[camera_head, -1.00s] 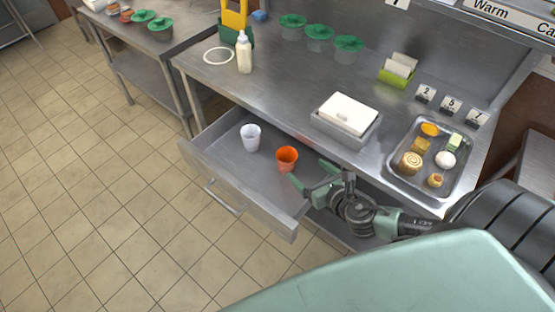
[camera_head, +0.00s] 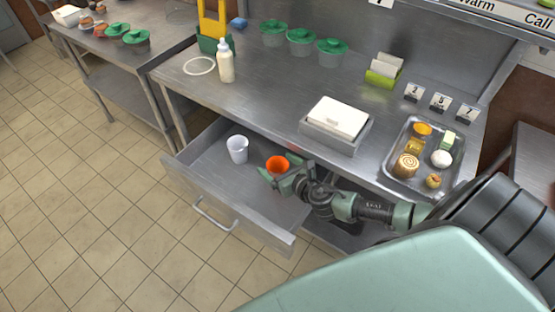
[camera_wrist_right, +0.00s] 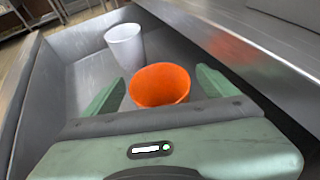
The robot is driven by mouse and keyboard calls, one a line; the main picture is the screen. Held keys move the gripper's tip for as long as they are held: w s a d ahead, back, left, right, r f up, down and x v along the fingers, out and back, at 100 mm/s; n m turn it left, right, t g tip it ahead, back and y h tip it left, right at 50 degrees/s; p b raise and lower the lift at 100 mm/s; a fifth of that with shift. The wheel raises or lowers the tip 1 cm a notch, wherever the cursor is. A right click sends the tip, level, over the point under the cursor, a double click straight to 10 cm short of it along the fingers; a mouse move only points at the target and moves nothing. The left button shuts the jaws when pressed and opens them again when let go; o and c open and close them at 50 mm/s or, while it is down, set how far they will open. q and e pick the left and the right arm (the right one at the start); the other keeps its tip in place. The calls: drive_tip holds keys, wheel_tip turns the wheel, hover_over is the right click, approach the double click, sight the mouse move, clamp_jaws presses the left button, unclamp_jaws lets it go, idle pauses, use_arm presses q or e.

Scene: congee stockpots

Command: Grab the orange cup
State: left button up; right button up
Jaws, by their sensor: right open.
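The orange cup (camera_head: 277,163) stands upright in the open metal drawer (camera_head: 222,184). In the right wrist view the orange cup (camera_wrist_right: 160,84) sits between the two green fingers of my right gripper (camera_wrist_right: 158,92). In the head view my right gripper (camera_head: 286,172) is open and reaches over the drawer's right part, its fingers around the cup. I cannot tell whether the fingers touch it. The cup's lower part is hidden by the gripper. My left gripper is not in view.
A white cup (camera_head: 237,149) stands in the drawer, left of the orange one. The counter's edge lies above the drawer's back. A white-lidded box (camera_head: 335,119) and a tray of food (camera_head: 395,183) stand on the counter. A squeeze bottle (camera_head: 226,66) stands at the back left.

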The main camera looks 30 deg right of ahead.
sight(272, 162)
drive_tip(key=shift+x, duration=1.55)
drive_tip(key=c, duration=1.4)
drive_tip(key=shift+r, duration=0.1)
drive_tip(key=shift+c, duration=0.2)
